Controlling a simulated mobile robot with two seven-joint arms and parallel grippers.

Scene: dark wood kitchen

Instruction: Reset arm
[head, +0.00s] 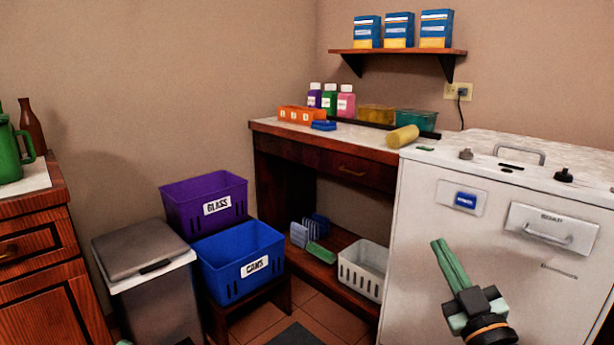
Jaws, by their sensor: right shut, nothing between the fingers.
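My right gripper (437,243) is in the lower right of the head view. Its green fingers are closed together, hold nothing, and point up and slightly left. It shows in front of the white appliance (420,290); I cannot tell the gap between them.
A purple GLASS bin (178,205) and a blue CANS bin (225,270) stand beside a grey lidded bin (160,310). A wooden counter (290,128) holds bottles and a yellow roll (403,137). A white basket (360,270) is below. A shelf (400,52) carries boxes.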

